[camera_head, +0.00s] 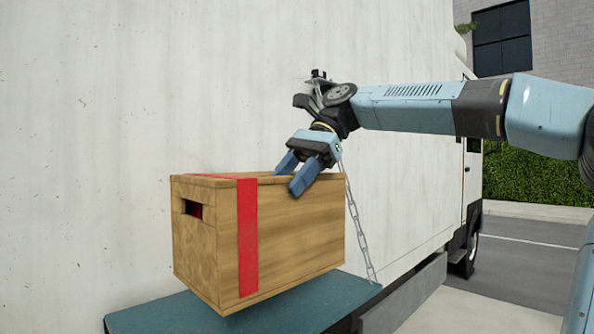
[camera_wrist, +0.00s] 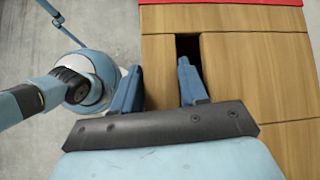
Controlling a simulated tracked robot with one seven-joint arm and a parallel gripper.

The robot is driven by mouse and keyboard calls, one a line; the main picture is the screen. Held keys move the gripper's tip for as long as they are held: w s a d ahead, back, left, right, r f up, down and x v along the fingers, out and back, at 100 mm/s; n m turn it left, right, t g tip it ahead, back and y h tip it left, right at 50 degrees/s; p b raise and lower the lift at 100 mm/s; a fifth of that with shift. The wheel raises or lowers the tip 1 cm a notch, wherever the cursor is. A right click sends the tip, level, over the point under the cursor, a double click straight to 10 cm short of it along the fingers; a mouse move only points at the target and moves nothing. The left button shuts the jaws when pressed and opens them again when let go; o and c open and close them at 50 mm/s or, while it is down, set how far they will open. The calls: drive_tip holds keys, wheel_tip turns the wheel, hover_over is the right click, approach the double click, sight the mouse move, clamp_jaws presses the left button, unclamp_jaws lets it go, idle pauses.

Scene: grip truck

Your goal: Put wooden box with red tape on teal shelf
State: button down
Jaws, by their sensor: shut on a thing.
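The wooden box with red tape (camera_head: 295,235) hangs from my gripper, slightly tilted, in the head view. A red tape band (camera_head: 248,235) runs over its top and down its near side. The box also fills the right of the wrist view (camera_wrist: 255,65). My gripper (camera_head: 293,180) is shut on the box's upper edge, with one finger (camera_wrist: 190,85) in the slot in the top and the other outside. The teal shelf (camera_head: 160,320) shows below and behind the box. The box hides part of it, and I cannot tell whether they touch.
The white truck wall (camera_head: 120,90) stands close behind the box and shelf. A chain (camera_head: 358,225) runs down to the shelf's right corner. A grey ledge (camera_head: 410,298) and a truck wheel (camera_head: 468,250) are at the right. Open pavement (camera_head: 530,260) lies beyond.

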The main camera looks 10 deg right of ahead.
drive_tip(key=w+a+f, duration=0.1)
drive_tip(key=w+f, duration=0.3)
drive_tip(key=f, duration=0.1)
drive_tip(key=shift+w+a+f, duration=0.15)
drive_tip(key=shift+w+f, duration=0.1)
drive_tip(key=shift+w, duration=0.05)
drive_tip(key=shift+w+f, duration=0.2)
drive_tip(key=shift+f, duration=1.5)
drive_tip(key=c, duration=0.6)
unclamp_jaws()
drive_tip(key=shift+s+f, duration=0.1)
drive_tip(key=shift+f, duration=0.05)
drive_tip(key=shift+c, duration=0.2)
drive_tip(key=shift+o, duration=0.2)
